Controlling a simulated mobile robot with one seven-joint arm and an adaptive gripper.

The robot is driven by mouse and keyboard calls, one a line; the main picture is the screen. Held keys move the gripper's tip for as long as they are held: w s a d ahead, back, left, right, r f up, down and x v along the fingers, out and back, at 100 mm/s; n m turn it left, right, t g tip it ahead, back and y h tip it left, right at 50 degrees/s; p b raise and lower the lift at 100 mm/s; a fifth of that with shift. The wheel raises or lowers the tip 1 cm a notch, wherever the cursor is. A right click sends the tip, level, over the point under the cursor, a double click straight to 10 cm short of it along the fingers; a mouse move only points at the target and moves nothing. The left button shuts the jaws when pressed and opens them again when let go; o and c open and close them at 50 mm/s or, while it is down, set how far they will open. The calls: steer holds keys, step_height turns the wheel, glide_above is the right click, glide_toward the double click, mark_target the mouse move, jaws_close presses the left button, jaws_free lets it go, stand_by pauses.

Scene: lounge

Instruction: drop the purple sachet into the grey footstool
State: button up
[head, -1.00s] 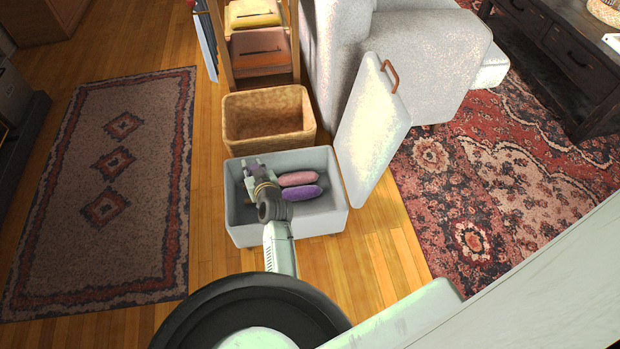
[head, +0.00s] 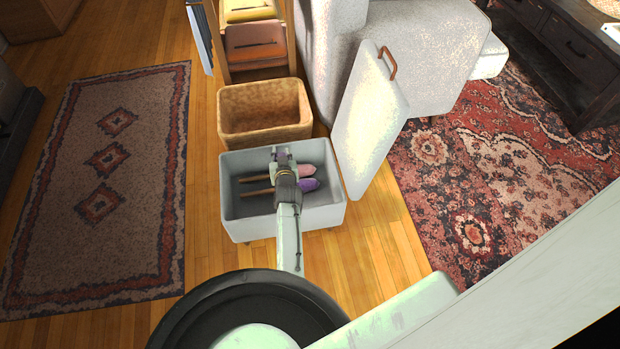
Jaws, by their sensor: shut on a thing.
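The grey footstool (head: 240,229) is an open box on the wooden floor, in the middle of the head view. Its pale lid (head: 366,128) with a brown handle stands up at its right side. My gripper (head: 283,153) is over the footstool's opening, towards its back side, pointing away from me. It is shut on the purple sachet (head: 283,157), of which only a small part shows between the fingers. I cannot tell the sachet's exact height. Two brown-handled items lie inside the footstool, one with a pink head (head: 313,171) and one with a purple head (head: 309,185), partly hidden by my wrist.
A woven basket (head: 264,131) stands just behind the footstool, with a wooden shelf (head: 287,67) holding bins behind it. A pale armchair (head: 430,60) is at the back right. Patterned rugs lie left (head: 128,158) and right (head: 450,175). Bare floor shows left of the footstool.

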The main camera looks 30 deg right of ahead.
steer(key=shift+f, duration=0.35)
steer(key=o, duration=1.1)
steer(key=shift+o, duration=0.2)
step_height(320, 180, up, 10)
